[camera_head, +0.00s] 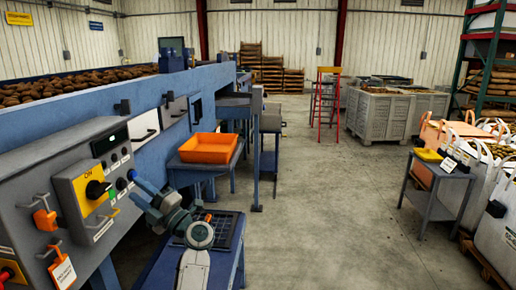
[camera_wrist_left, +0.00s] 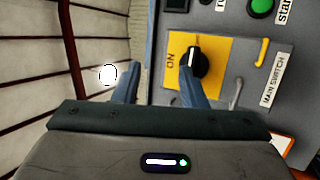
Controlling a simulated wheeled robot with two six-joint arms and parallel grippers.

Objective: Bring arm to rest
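My left gripper (camera_head: 132,186) is in front of the grey control panel (camera_head: 30,172), to the right of the yellow switch plate. Its two blue fingers stand apart with nothing between them, as the left wrist view (camera_wrist_left: 158,80) also shows. The black main switch knob (camera_head: 97,189) sits on the yellow plate marked ON. In the left wrist view the knob (camera_wrist_left: 196,62) appears just beyond the tip of the right-hand finger, and a gap to the gripper shows in the head view. My right gripper is not in view.
An orange tray (camera_head: 209,148) stands on a blue stand right of the machine. An orange tag (camera_head: 62,270) hangs low on the panel. A grey side table (camera_head: 438,184) with yellow items stands at right. The concrete floor (camera_head: 325,190) between is clear.

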